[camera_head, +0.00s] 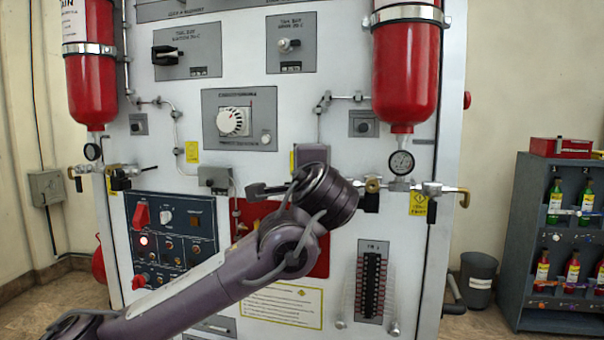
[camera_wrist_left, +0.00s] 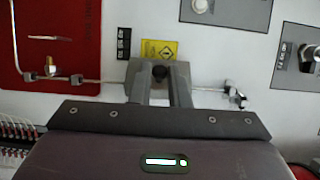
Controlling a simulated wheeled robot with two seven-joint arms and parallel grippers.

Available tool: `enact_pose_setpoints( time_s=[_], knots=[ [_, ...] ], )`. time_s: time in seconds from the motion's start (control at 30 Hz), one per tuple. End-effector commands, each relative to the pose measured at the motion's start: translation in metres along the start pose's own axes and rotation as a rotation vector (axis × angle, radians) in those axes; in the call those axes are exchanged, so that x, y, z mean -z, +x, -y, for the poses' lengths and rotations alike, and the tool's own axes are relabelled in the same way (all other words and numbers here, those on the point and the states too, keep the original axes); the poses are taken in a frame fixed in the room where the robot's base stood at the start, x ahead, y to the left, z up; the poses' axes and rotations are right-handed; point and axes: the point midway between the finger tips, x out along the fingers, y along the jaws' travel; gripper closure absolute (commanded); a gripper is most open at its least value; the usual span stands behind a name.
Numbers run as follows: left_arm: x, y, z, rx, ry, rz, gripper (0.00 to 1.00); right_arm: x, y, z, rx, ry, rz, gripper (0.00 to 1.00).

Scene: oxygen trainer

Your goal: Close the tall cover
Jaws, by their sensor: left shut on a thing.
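A tall black strip of terminals (camera_head: 372,285) stands on a grey plate at the lower right of the panel. Clear, faint pieces flank it, and I cannot tell whether they are the tall cover or how far it is open. The strip partly shows at the lower left of the left wrist view (camera_wrist_left: 18,130). My right gripper is not in view.
A red plate (camera_head: 322,258) lies partly behind my left arm. Thin pipes and gauges run across the white panel. Red cylinders (camera_head: 405,70) hang at both sides. A bin (camera_head: 479,280) and a bottle rack (camera_head: 530,235) stand to the right.

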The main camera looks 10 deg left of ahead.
Motion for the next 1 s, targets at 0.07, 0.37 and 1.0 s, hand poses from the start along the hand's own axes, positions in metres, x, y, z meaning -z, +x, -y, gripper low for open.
enact_pose_setpoints(
  time_s=[0.07,0.37,1.0],
  knots=[
    [0.000,0.000,-0.002,-0.003,0.003,0.000,1.00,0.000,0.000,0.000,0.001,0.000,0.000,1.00],
    [0.000,0.000,-0.001,-0.001,0.002,0.000,0.63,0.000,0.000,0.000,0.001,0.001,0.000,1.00],
    [0.001,-0.058,-0.002,0.002,0.002,-0.003,0.63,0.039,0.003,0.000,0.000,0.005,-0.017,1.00]
  ],
)
